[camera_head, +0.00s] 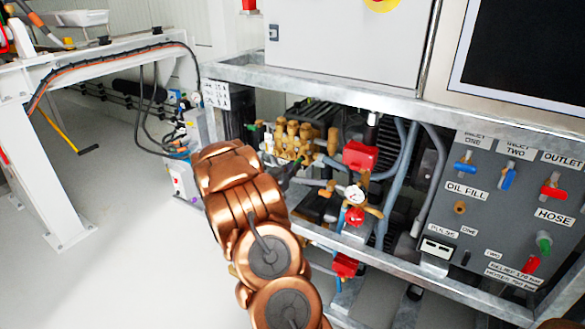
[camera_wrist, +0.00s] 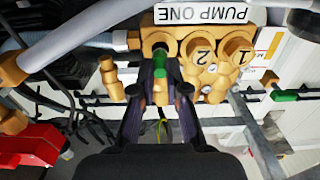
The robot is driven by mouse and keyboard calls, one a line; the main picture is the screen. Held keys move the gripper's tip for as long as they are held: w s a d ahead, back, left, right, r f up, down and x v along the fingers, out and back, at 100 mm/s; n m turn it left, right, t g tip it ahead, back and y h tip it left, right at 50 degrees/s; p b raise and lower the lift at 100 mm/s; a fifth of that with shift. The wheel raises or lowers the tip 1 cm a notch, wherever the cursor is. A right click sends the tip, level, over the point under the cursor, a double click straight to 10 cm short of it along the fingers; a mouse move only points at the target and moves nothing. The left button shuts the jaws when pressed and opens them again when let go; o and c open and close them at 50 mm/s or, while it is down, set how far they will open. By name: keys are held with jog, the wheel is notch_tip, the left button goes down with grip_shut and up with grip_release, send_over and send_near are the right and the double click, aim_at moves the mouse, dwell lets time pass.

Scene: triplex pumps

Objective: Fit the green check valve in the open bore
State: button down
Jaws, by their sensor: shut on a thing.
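My gripper (camera_wrist: 159,88) reaches up from the bottom of the wrist view, its two dark fingers shut on the green check valve (camera_wrist: 160,72). The brass block (camera_head: 298,137) also shows in the head view, beyond my copper arm.
A PUMP ONE label (camera_wrist: 205,15) is on the block. A grey hose (camera_wrist: 85,32) runs close on the left, with a red part (camera_wrist: 30,145) below. A green-handled valve (camera_wrist: 285,95) is at the right. A metal frame rail (camera_head: 390,257) and a gauge (camera_head: 355,193) are near my arm.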

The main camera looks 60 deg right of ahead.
jog(key=shift+d+p, duration=0.65)
jog(key=shift+d, duration=1.2)
dwell(1.9)
jog(key=c, duration=1.1)
grip_release()
jog(key=shift+w, duration=0.1)
jog(key=a, duration=1.2)
jog(key=shift+s, duration=0.25)
